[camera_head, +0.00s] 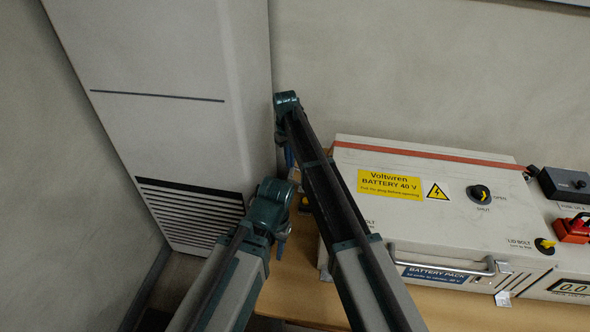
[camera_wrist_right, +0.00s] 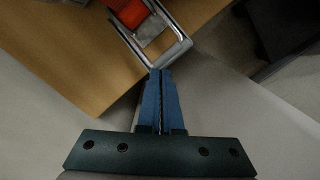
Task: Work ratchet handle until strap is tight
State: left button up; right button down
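An orange strap (camera_head: 430,153) runs across the top of the white battery box (camera_head: 450,185) in the head view. In the right wrist view, orange webbing (camera_wrist_right: 130,10) enters a metal ratchet with a frame-shaped handle (camera_wrist_right: 178,48) at the table edge. My right gripper (camera_wrist_right: 160,72) has its blue fingers together, tips at the near corner of the handle; I cannot tell whether they touch it. In the head view, my right gripper (camera_head: 289,157) is partly hidden by its arm, and the ratchet is not clearly visible. My left gripper (camera_head: 283,240) is mostly hidden behind its wrist.
The box stands on a wooden table (camera_head: 300,285), with a metal carrying handle (camera_head: 445,262) in front. A tall grey cabinet (camera_head: 170,60) with a vent stands close left of my arms. A red connector (camera_head: 572,230) and a black unit (camera_head: 563,183) are at the right.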

notch_tip(320, 180, up, 14)
jog(key=w+p, duration=0.1)
jog(key=p, duration=1.2)
jog(key=shift+a+f+p, duration=0.15)
jog(key=shift+a+p, duration=0.15)
jog(key=shift+a, duration=0.05)
jog(key=s+d+r+m+p, duration=0.1)
jog(key=s+d, duration=0.1)
jog(key=s, duration=0.9)
jog(key=s+d+r+p, duration=0.2)
jog(key=s+d, duration=0.1)
jog(key=s, duration=0.9)
jog(key=s+d+r+m+p, duration=0.1)
jog(key=s+d, duration=0.2)
jog(key=s, duration=0.9)
jog(key=shift+r+m+t+h, duration=0.25)
jog(key=shift+m+t+h, duration=0.05)
jog(key=shift+t, duration=0.1)
